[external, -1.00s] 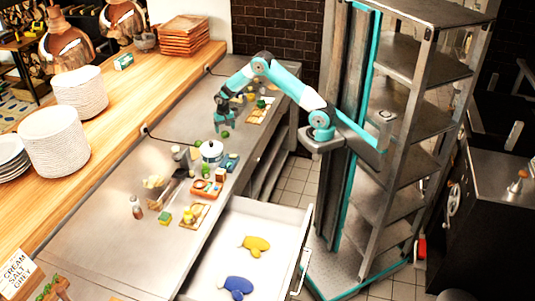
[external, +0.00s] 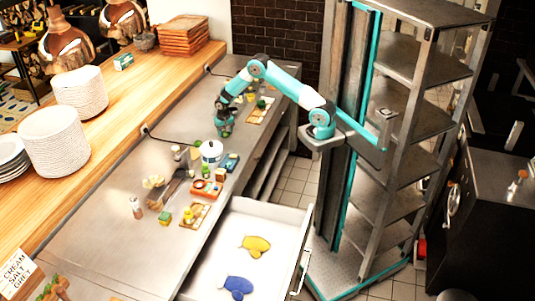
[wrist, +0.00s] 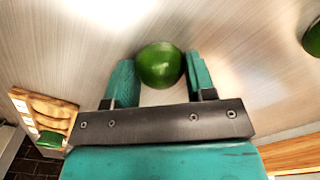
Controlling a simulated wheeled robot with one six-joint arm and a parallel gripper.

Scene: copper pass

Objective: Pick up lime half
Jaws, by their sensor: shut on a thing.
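The lime half (wrist: 160,65) is a rounded, glossy green piece in the wrist view, held between two teal fingers. My gripper (wrist: 161,78) is shut on it, one finger on each side. Only its green skin shows, and its cut face is hidden. In the external view my gripper (external: 224,131) points down at the steel counter, beyond the white pot. The lime half is hard to make out there. I cannot tell whether it still touches the counter.
Another green round thing (wrist: 313,38) lies at the right edge of the wrist view. A wooden board (wrist: 48,112) with food lies at left. A white pot (external: 211,154) and an orange tray (external: 207,188) stand nearer on the counter. An open drawer (external: 275,222) juts out in front.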

